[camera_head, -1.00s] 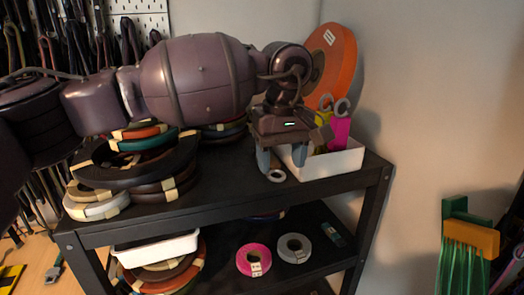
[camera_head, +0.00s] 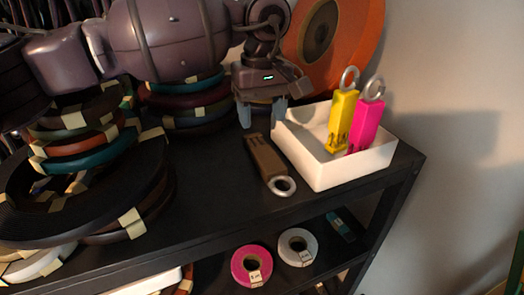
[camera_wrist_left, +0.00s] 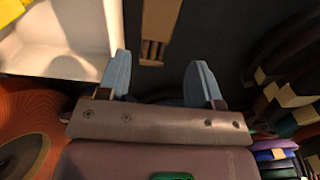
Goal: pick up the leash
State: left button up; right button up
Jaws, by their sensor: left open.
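A brown leash (camera_head: 264,160), a flat strap-like piece with a silver ring at its near end, lies on the black top shelf, just left of a white tray. In the left wrist view its brown end (camera_wrist_left: 158,30) shows beyond the fingers, roughly in line with the gap between them. My left gripper (camera_head: 263,116) points down behind the leash's far end. Its two blue-grey fingers (camera_wrist_left: 157,80) are apart with nothing between them. I cannot tell the exact height of the fingertips above the shelf. My right gripper is not in view.
The white tray (camera_head: 345,172) holds a yellow piece (camera_head: 342,120) and a pink piece (camera_head: 365,126), both upright with rings. An orange disc (camera_head: 345,40) stands behind. Coil stacks (camera_head: 75,160) fill the shelf's left. Pink and white rolls lie on the lower shelf.

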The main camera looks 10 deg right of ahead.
aim_at(263, 150)
pick_arm(q)
notch_tip(263, 150, down, 4)
jog(key=shift+r, duration=0.15)
jog(key=shift+f, duration=0.75)
notch_tip(263, 150, down, 3)
jog(key=shift+w+d+f+p, duration=0.1)
jog(key=shift+d+f+p, duration=0.1)
jog(key=shift+p, duration=0.35)
jog(key=shift+f, duration=0.35)
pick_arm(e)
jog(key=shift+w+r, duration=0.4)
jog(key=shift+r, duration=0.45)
pick_arm(q)
jog(key=shift+c, duration=0.3)
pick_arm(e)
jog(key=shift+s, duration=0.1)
pick_arm(q)
jog(key=c, duration=0.7)
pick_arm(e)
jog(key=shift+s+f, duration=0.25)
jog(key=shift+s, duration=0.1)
pick_arm(q)
jog(key=shift+r, duration=0.1)
